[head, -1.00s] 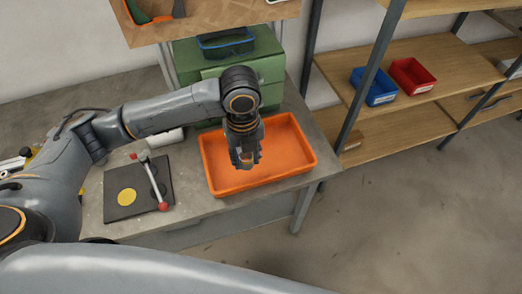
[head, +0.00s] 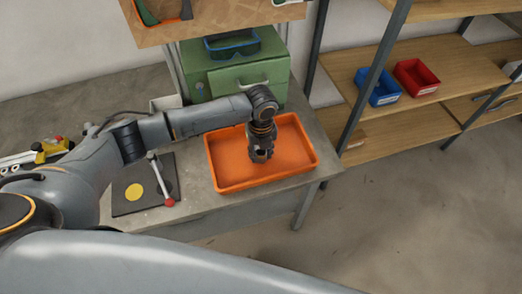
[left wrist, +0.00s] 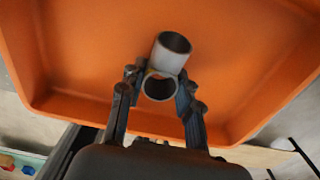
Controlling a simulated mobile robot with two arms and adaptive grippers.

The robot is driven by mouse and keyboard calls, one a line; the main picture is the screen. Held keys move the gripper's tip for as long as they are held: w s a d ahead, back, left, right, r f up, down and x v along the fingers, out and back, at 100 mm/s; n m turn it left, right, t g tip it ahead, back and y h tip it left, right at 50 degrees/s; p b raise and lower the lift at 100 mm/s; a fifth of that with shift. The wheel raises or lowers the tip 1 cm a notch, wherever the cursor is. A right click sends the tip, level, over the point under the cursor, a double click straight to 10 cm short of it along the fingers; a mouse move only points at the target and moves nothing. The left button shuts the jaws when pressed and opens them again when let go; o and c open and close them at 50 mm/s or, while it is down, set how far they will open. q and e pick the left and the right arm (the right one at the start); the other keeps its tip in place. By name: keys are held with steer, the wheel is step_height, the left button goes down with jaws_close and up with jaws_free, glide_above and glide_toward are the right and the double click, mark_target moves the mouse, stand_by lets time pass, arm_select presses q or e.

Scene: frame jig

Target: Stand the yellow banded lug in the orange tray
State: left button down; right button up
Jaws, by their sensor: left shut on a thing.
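The orange tray (head: 228,187) sits on the bench, and its floor and walls fill much of the left wrist view (left wrist: 85,65). My left gripper (head: 260,157) points down inside the tray's outline. In the left wrist view its fingers (left wrist: 160,100) are shut on a pale grey metal lug (left wrist: 172,57) with two round, dark openings. The rest of the tray looks empty. My right gripper is not in view.
A black plate (head: 122,207) with a yellow disc (head: 134,192) and a red-knobbed lever (head: 160,182) lies left of the tray. A green drawer box (head: 230,78) stands behind it. Shelves with a blue bin (head: 378,88) and a red bin (head: 416,78) are at right.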

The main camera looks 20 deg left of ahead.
mark_target(261, 152)
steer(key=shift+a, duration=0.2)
arm_select(q)
steer(key=shift+f, duration=0.2)
steer(key=c, duration=0.9)
jaws_free()
steer(key=shift+c, duration=0.2)
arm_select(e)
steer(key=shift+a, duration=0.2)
arm_select(q)
steer(key=shift+r, duration=0.1)
steer(key=shift+r, duration=0.55)
step_height(261, 152, up, 11)
steer(key=b, duration=0.2)
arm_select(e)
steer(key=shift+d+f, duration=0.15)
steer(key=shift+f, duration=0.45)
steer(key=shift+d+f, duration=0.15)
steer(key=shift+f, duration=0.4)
